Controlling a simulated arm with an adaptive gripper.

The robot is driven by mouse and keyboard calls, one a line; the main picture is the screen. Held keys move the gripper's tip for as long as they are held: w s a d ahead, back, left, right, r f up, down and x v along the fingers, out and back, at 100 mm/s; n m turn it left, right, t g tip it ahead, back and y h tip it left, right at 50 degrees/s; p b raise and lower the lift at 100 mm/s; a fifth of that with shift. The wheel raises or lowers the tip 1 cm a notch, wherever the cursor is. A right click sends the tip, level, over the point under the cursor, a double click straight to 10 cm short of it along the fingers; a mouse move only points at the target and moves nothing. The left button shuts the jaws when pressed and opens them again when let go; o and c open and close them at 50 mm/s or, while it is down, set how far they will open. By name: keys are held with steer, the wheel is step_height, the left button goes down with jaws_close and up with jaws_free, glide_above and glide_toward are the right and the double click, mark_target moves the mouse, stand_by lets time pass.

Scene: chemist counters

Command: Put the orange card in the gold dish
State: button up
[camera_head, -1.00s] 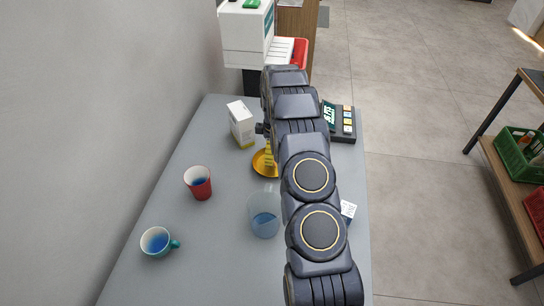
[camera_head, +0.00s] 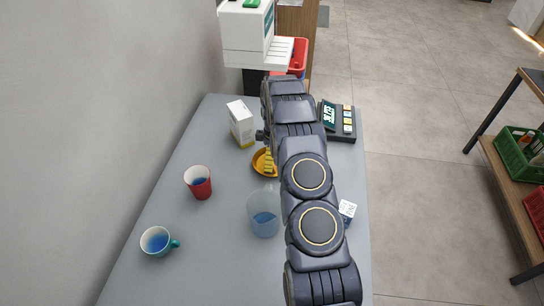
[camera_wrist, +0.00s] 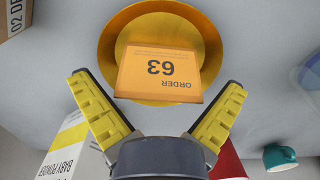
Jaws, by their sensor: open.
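The gold dish (camera_head: 258,170) sits on the grey counter, partly behind my arm in the head view. In the wrist view the dish (camera_wrist: 112,47) is round, and the orange card (camera_wrist: 163,72), marked "ORDER 63", is over its middle. The card's near edge reaches toward the near rim; I cannot tell whether it lies flat or leans. My gripper (camera_wrist: 160,100) is open, its yellow-padded fingers spread either side of the card's near edge and apart from it. The card is not distinguishable in the head view.
A white carton (camera_head: 241,124) stands just left of the dish. A clear jug (camera_head: 263,214) with blue liquid, a red cup (camera_head: 199,183) and a teal mug (camera_head: 157,242) stand nearer. A card terminal (camera_head: 340,120) is at right.

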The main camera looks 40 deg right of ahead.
step_height(320, 180, up, 11)
steer(key=shift+r, duration=0.2)
steer(key=s+a+r+m, duration=0.4)
steer(key=s+a+r, duration=0.8)
steer(key=a+r, duration=0.4)
steer(key=s+a+m, duration=0.2)
steer(key=s+a, duration=0.2)
steer(key=s, duration=0.7)
steer(key=s+a+r+m+g, duration=0.1)
steer(key=s+a+m, duration=0.2)
steer(key=s, duration=0.8)
steer(key=a, duration=0.2)
steer(key=shift+s+a+r+g, duration=0.15)
steer(key=shift+s+a+g, duration=0.1)
steer(key=shift+a+g, duration=0.05)
